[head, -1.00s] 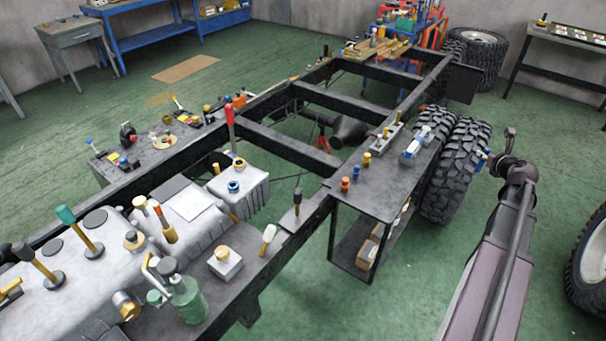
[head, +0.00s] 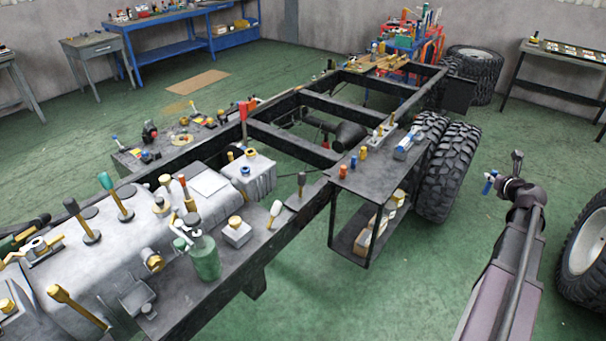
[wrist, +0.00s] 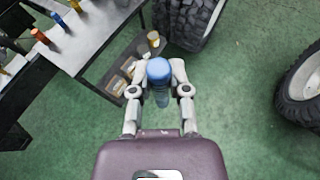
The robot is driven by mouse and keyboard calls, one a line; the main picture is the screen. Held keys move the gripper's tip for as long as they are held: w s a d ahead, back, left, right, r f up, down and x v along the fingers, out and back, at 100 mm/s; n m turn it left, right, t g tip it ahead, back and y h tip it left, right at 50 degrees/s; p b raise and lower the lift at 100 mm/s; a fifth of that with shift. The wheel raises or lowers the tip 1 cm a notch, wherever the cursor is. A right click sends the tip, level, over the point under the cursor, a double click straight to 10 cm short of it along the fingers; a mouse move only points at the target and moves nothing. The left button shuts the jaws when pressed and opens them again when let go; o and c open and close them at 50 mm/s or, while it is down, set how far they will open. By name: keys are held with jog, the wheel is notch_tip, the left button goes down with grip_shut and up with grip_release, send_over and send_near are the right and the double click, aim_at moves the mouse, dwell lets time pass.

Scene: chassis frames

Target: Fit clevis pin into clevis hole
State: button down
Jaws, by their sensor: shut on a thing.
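My gripper (wrist: 163,76) is shut on a blue-capped pin (wrist: 158,70), whose translucent bluish body hangs between the fingers. In the head view my gripper (head: 493,181) is at the right, with a bit of blue showing at its tip. It is over open floor, to the right of the black side shelf and the twin tyres. The pin touches nothing but the fingers that I can see. I cannot make out the clevis hole for certain; a grey block (head: 384,136) with small upright pieces stands on the shelf's top.
The black side shelf (head: 372,181) carries orange, blue and gold pegs in a row and a silver-blue piece (head: 408,146). Twin tyres (head: 448,170) stand beside it. Another wheel (head: 585,240) is at the far right. Green floor between is clear.

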jog(key=shift+s+d, duration=0.2)
jog(key=shift+s, duration=0.35)
jog(key=shift+w+a, duration=0.25)
jog(key=shift+a, duration=0.15)
